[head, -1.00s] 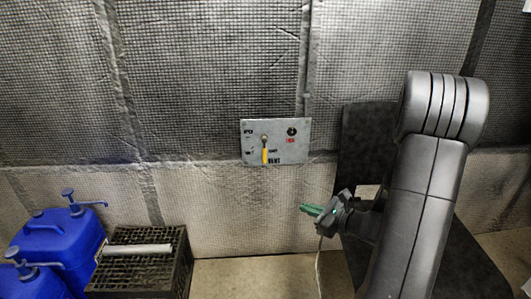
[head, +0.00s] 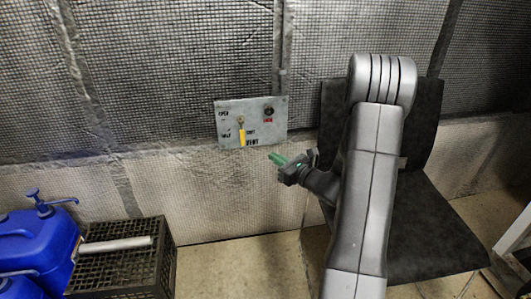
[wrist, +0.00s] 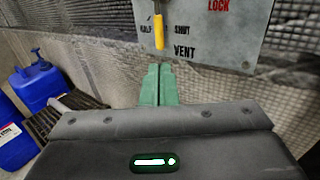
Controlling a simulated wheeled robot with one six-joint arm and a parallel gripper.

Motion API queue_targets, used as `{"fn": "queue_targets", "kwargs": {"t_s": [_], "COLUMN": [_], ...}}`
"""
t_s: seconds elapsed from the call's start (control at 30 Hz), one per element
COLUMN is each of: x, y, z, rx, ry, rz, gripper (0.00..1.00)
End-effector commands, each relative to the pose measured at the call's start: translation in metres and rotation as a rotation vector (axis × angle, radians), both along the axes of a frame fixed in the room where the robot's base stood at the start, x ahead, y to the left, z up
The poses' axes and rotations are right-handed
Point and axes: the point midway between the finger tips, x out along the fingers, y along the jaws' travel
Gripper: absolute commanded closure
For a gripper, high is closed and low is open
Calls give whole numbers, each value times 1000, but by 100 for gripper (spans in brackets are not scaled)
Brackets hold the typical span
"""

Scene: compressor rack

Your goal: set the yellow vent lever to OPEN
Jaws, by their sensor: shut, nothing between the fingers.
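The yellow vent lever (head: 242,138) hangs straight down from its pivot on a grey wall panel (head: 265,122). The panel has labels OPEN at upper left, HALF at lower left, SHUT beside the lever's lower end, VENT below, and a red LOCK marking at right. In the wrist view the lever (wrist: 159,32) is above and ahead of my fingertips, its upper part cut off by the frame. My gripper (head: 276,158), with green fingers, is shut and empty. It is below and to the right of the lever in the head view, apart from it.
A dark knob (head: 268,111) is on the panel above the red marking. Blue jugs (head: 40,240) and a black crate (head: 120,270) with a pale tube (head: 115,243) stand at lower left. A black chair (head: 430,210) is behind my arm at right.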

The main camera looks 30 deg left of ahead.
Motion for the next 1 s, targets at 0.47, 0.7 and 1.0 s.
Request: {"fn": "queue_targets", "kwargs": {"t_s": [0.47, 0.7, 1.0], "x": [25, 33, 35], "y": [93, 118, 123], "z": [-3, -1, 0], "rx": [1, 0, 0], "ry": [-1, 0, 0], "rz": [4, 2, 1], "gripper": [100, 100, 100]}}
